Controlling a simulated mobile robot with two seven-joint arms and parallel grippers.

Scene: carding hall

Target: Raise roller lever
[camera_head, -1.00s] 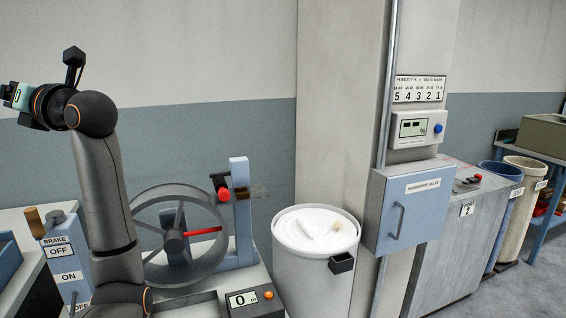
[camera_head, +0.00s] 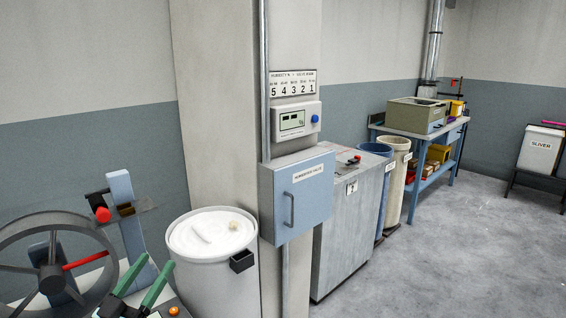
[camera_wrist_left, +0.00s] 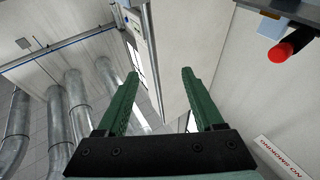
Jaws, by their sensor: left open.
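A lever with a red knob (camera_head: 103,214) is on the blue post (camera_head: 127,222) beside the large grey wheel (camera_head: 18,226) at the lower left of the head view; I take it for the roller lever. My left gripper (camera_head: 152,264) shows its green fingers at the bottom, open and empty, lower in the picture and to the right of the knob. In the left wrist view my left gripper (camera_wrist_left: 160,74) is open with nothing between its fingers. A red knob (camera_wrist_left: 281,52) shows there at the upper right, apart from the fingers. My right gripper is not in view.
A white can (camera_head: 212,270) stands right of the post, close to the gripper. A blue valve box (camera_head: 298,205) hangs on the pillar, with a grey cabinet (camera_head: 345,235) behind it. The floor (camera_head: 450,240) at the right is clear.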

